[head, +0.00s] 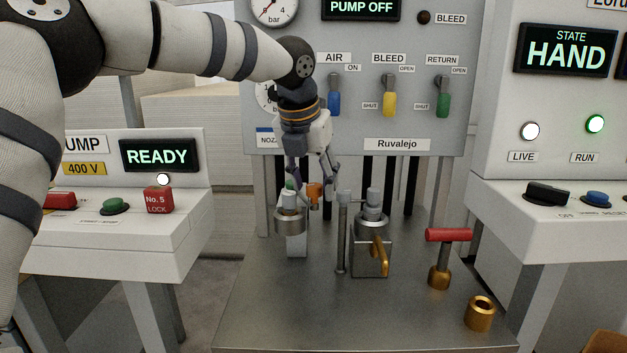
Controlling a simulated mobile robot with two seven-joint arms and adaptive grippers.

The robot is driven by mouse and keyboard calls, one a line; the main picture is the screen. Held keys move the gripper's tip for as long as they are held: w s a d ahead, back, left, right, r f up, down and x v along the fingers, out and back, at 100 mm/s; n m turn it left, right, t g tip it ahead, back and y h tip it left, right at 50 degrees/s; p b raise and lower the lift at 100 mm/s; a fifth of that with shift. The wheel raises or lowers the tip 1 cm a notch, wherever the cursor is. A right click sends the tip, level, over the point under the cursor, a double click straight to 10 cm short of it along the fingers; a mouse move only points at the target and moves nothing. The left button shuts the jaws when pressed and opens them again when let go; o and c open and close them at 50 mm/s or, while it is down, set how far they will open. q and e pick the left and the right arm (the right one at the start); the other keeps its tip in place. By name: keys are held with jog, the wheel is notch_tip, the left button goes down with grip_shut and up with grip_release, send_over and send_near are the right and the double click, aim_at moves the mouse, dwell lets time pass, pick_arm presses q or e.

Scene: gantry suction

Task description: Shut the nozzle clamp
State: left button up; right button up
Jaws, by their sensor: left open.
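My left gripper (314,178) points down from the arm that comes in from the upper left. Its fingers are apart, above the back left of the metal bench. Below and left of it stands a grey fitting with a ring (290,220) on a pale block. A small orange piece (314,193) is between or just behind the fingers; I cannot tell whether they touch it. No label marks the nozzle clamp, and I cannot tell for sure which of these parts it is. My right gripper is not in view.
The metal bench (310,310) is clear in front. A thin post (342,235), a block with a brass handle (372,258), a red T-handle (447,236) and a brass cup (479,314) stand on it. Control consoles flank it; the valve panel (440,115) rises behind.

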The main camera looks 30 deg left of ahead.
pick_arm(q)
grip_shut()
jog(key=shift+n, duration=0.3)
jog(key=shift+d+n+y, duration=0.1)
jog(key=shift+n+y, duration=0.4)
jog(key=shift+n, duration=0.4)
jog(key=n, duration=0.2)
jog(key=n+g+y, duration=0.1)
jog(key=n, duration=0.1)
jog(key=shift+w+d+n+y, duration=0.1)
jog(key=shift+n+y, duration=0.2)
jog(key=n+g, duration=0.1)
jog(key=n, duration=0.2)
jog(key=n+g+y, duration=0.1)
jog(key=n, duration=0.1)
jog(key=shift+w+f+n, duration=0.1)
jog(key=shift+n, duration=0.3)
jog(key=shift+g, duration=0.3)
grip_release()
